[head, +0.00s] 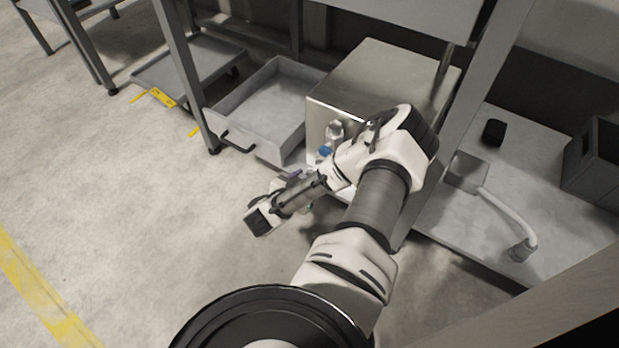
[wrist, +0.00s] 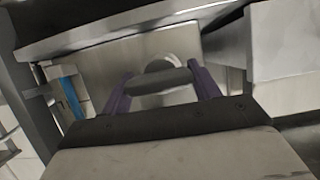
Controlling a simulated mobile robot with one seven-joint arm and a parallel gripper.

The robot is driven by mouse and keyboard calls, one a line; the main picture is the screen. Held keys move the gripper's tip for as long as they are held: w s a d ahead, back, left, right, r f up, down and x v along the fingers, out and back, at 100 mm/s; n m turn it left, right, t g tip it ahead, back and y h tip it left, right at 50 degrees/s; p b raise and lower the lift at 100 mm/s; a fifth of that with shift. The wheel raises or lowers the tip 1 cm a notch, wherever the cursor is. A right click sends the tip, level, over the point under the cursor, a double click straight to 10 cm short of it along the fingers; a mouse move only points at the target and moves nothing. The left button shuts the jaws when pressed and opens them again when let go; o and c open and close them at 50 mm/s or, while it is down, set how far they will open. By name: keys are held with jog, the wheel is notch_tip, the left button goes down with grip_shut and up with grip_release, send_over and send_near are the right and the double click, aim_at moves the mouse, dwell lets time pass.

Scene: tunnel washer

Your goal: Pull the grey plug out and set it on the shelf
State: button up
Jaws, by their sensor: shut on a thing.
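My gripper (wrist: 163,78) shows in the wrist view with two purple fingers. It is shut on the grey plug (wrist: 160,83), a short rounded grey piece between the fingertips. Behind the plug is a pale round ring (wrist: 163,62) on a flat metal face. I cannot tell whether the plug is still seated in it or clear of it. In the head view my arm hides the plug and most of the gripper; only a bit of purple shows beside the wrist. A light grey low shelf (head: 512,172) lies at the right in the head view.
A metal box (head: 385,75) stands under the frame, with an open drawer or tray (head: 262,112) to its left. A blue part (head: 326,151) is close to my arm. The shelf bears a black cylinder (head: 494,132), a curved pipe (head: 512,212) and a dark crate (head: 592,160).

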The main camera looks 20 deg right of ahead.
jog(key=shift+s+a+p, duration=0.35)
jog(key=shift+s+a, duration=0.45)
jog(key=shift+a, duration=0.2)
jog(key=shift+s+a+p, duration=0.35)
jog(key=shift+s+a, duration=0.4)
jog(key=shift+a, duration=0.25)
jog(key=shift+s+a, duration=0.1)
dwell(1.5)
